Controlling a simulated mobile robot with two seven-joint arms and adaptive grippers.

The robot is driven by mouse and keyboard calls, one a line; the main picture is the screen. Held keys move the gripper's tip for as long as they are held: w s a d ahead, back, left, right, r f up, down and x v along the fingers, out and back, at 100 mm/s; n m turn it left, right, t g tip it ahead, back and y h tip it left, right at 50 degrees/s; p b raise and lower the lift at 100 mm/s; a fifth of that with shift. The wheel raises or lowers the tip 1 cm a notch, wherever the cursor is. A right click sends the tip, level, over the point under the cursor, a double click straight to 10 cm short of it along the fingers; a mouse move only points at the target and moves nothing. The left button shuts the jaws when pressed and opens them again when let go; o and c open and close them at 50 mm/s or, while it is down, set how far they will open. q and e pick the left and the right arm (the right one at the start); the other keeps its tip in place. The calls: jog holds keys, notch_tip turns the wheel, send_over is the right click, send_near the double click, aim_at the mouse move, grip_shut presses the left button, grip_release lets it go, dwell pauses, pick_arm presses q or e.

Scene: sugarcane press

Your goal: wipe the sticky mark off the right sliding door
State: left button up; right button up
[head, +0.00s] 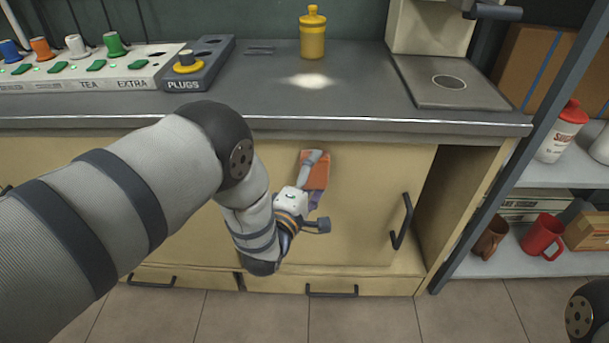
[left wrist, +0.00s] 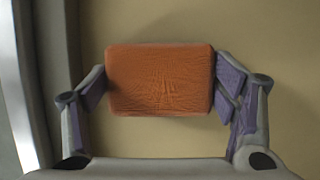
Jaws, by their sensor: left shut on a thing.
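The right sliding door (head: 365,185) is a plain beige panel below the counter, with a black handle (head: 402,222) near its right edge. My left gripper (head: 314,176) is in front of the upper left part of this door. It is shut on an orange sponge (head: 319,170), which also shows in the left wrist view (left wrist: 160,80) between the two purple-padded fingers. The sponge is close to the door face; I cannot tell if it touches. No sticky mark shows; part of the door is hidden behind the sponge, gripper and arm. My right gripper is out of view.
The counter edge (head: 400,126) overhangs the door. A yellow bottle (head: 313,35) and a plug panel (head: 198,66) stand on the counter. At right, an open shelf holds a red mug (head: 541,236) and a red-capped container (head: 563,132). The floor in front is clear.

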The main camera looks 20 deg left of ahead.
pick_arm(q)
jog(key=shift+w+d, duration=0.2)
jog(key=shift+d, duration=0.55)
jog(key=shift+w, duration=0.15)
jog(key=shift+a+r, duration=0.1)
jog(key=shift+a, duration=0.3)
jog(key=a, duration=0.1)
jog(key=s+a+p, duration=0.1)
jog(key=a, duration=0.1)
jog(key=shift+s+a, duration=0.1)
jog(key=shift+s, duration=0.1)
jog(key=shift+s+d+p, duration=0.25)
jog(key=shift+s+p, duration=0.15)
jog(key=shift+s, duration=0.45)
jog(key=shift+s+d+p, duration=0.3)
jog(key=shift+s+p, duration=0.1)
jog(key=shift+s, duration=0.4)
jog(key=shift+s+d+p, duration=0.25)
jog(key=shift+s+p, duration=0.15)
jog(key=shift+s, duration=0.45)
jog(key=shift+s+d, duration=0.1)
jog(key=shift+s, duration=0.3)
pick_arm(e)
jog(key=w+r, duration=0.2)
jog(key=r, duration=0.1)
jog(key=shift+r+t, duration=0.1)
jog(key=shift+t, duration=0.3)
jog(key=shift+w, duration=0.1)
